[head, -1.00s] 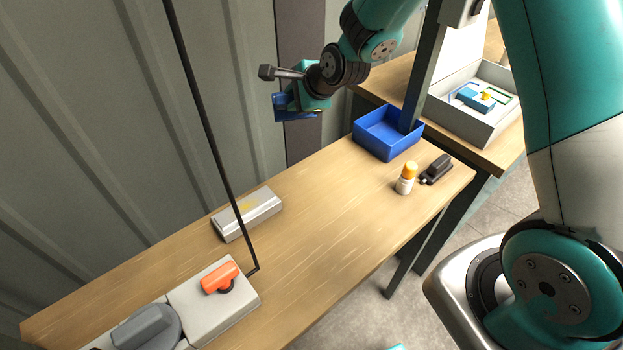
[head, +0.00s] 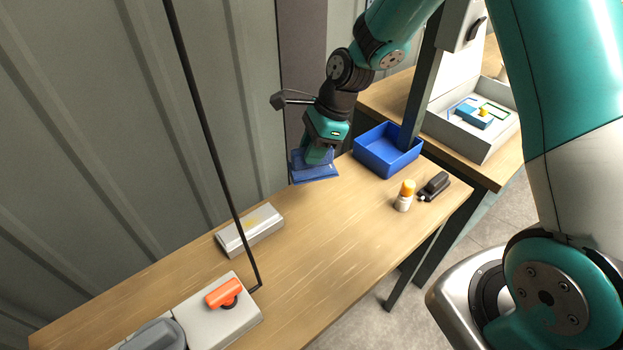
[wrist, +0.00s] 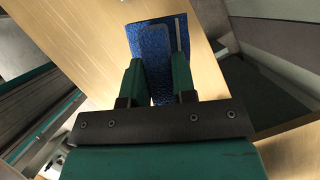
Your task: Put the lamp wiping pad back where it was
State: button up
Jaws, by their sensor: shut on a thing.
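The lamp wiping pad is a flat blue pad (head: 312,172) with a raised blue grip. My gripper (head: 320,154) is shut on it and holds it over the far left edge of the wooden bench (head: 330,220), left of the open blue bin (head: 372,158). In the wrist view the pad (wrist: 178,32) lies ahead of my gripper (wrist: 157,82), its textured blue face showing and its grip between the two green fingers. Bench wood shows beyond it. I cannot tell the exact gap between pad and bench. The blue bin looks empty, though its near wall hides part of its floor.
A pale grey case (head: 250,232), a thin black rod (head: 208,140) and an orange-handled unit (head: 222,293) are nearer. A grey tray (head: 470,142) stands on the far table.

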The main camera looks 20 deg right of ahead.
notch_tip(320, 180, down, 10)
jog(key=shift+r+p, duration=0.15)
jog(key=shift+p, duration=0.7)
jog(key=o, duration=0.9)
jog(key=b+v, duration=0.3)
jog(key=v, duration=0.8)
jog(key=shift+d+r, duration=0.1)
jog(key=shift+r, duration=0.25)
jog(key=s+a+r+n, duration=0.6)
jog(key=s+r+n, duration=0.2)
jog(key=r+n, duration=0.15)
jog(key=s+a+r+n, duration=0.1)
jog(key=s+r+n, duration=0.1)
jog(key=s+n, duration=0.6)
jog(key=s+a+r+n, duration=0.2)
jog(key=s+r+n, duration=0.1)
jog(key=s+n, duration=0.5)
jog(key=shift+s+r+n, duration=0.2)
jog(key=shift+r+n, duration=0.15)
